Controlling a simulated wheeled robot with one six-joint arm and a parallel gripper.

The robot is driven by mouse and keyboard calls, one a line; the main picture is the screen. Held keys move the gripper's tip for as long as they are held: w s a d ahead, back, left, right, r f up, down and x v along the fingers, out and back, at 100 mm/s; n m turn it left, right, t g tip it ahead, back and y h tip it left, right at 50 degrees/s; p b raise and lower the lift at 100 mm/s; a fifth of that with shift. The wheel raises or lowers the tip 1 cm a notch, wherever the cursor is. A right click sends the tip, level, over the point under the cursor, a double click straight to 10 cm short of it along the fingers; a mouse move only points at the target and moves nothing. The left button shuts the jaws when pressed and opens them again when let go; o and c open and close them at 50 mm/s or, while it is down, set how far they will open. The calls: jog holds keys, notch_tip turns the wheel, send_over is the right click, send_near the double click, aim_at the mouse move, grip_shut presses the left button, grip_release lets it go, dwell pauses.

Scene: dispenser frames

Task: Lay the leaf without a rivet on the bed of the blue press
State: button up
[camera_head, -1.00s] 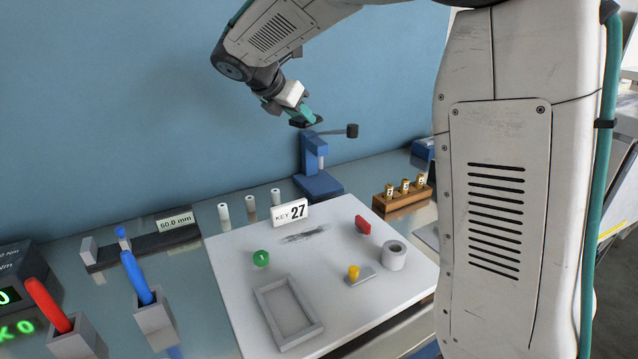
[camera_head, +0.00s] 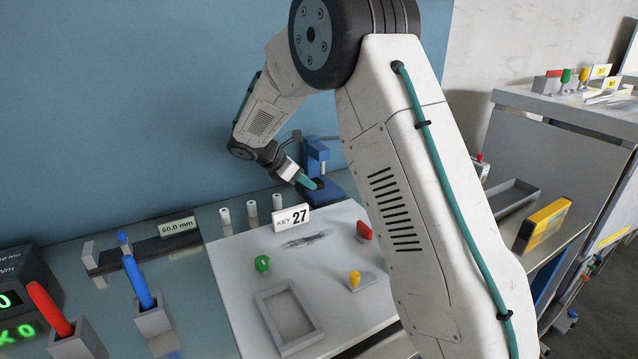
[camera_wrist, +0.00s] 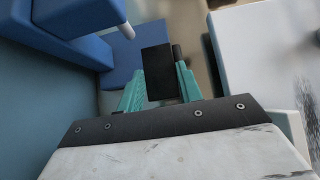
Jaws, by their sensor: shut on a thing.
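The blue press (camera_head: 316,157) stands at the back of the bench against the blue wall. My gripper (camera_head: 313,184) is low in front of it, by its base. In the wrist view my gripper's teal fingers (camera_wrist: 160,88) are shut on a dark flat leaf (camera_wrist: 157,72) with a small barrel along its right edge. I see no rivet on its visible face. The blue press (camera_wrist: 80,22) fills the upper left there, with its pale ram tip left of the leaf. The leaf overlaps the blue base in view; I cannot tell whether it touches the bed.
A white board (camera_head: 232,275) in front carries a KEY 27 sign (camera_head: 292,217), a grey frame (camera_head: 262,308), and green, red and yellow pieces. Several white cylinders (camera_head: 251,212) stand left of the press. My arm hides the board's right side.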

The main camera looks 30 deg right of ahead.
jog(key=d, duration=0.1)
jog(key=w+d, duration=0.1)
jog(key=d, duration=0.1)
jog(key=w+d, duration=0.1)
jog(key=d, duration=0.1)
jog(key=shift+d, duration=0.1)
jog(key=shift+d+f, duration=0.2)
jog(key=shift+f, duration=0.7)
jog(key=shift+d+f, duration=0.15)
jog(key=shift+f, duration=0.7)
jog(key=o, duration=1.1)
jog(key=shift+f, duration=0.15)
